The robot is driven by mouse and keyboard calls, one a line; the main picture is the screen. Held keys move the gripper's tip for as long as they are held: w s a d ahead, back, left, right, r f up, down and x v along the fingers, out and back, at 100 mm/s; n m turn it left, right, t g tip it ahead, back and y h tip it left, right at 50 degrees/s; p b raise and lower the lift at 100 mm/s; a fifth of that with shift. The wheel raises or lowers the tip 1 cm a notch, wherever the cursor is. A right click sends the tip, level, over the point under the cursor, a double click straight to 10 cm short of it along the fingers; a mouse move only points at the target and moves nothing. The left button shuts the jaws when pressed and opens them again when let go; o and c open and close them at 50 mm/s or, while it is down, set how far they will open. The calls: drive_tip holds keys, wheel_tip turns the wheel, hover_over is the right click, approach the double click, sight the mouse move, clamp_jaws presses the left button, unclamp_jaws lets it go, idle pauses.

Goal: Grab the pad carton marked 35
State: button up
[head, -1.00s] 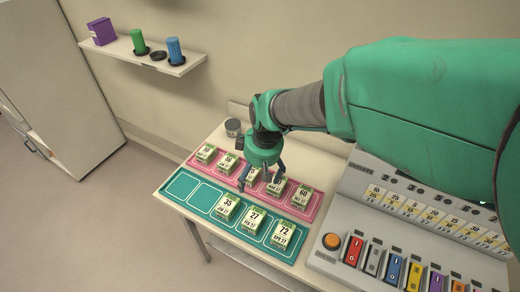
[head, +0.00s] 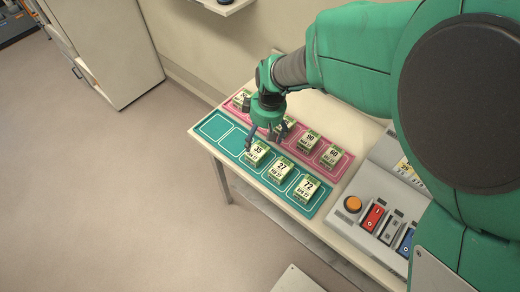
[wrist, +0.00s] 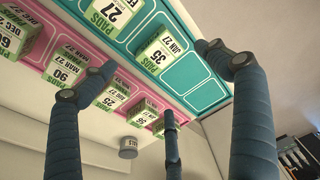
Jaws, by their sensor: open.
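The pad carton marked 35 (head: 257,153) stands on the teal mat (head: 213,126), at the left end of the three cartons in its row. It also shows in the wrist view (wrist: 158,55), beyond the fingers. My gripper (head: 266,143) is open and empty. In the head view it is just above and behind the 35 carton, with one finger coming down at the carton's left side. In the wrist view the fingers spread wide, with the 35 carton between the left and right ones. I cannot tell whether any finger touches it.
Cartons 27 (head: 280,169) and 72 (head: 306,188) stand to the right on the teal mat. The pink mat (head: 345,160) behind holds cartons 90 (head: 308,141), 60 (head: 331,156) and others, partly hidden by my gripper. Two teal places at left are empty. A button panel (head: 365,212) stands at right.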

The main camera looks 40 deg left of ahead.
sight(258, 151)
drive_tip(key=f, duration=0.5)
drive_tip(key=a+f, duration=0.1)
drive_tip(key=f, duration=0.1)
drive_tip(key=shift+f+b, duration=0.2)
drive_tip(key=shift+b, duration=0.15)
drive_tip(key=shift+a+f+b, duration=0.2)
drive_tip(key=shift+f, duration=1.1)
drive_tip(key=shift+a+f+b, duration=0.15)
drive_tip(key=shift+f, duration=1.15)
drive_tip(key=shift+c, duration=0.5)
drive_tip(key=c, duration=1.4)
drive_tip(key=shift+c, duration=0.3)
drive_tip(key=shift+r, duration=0.1)
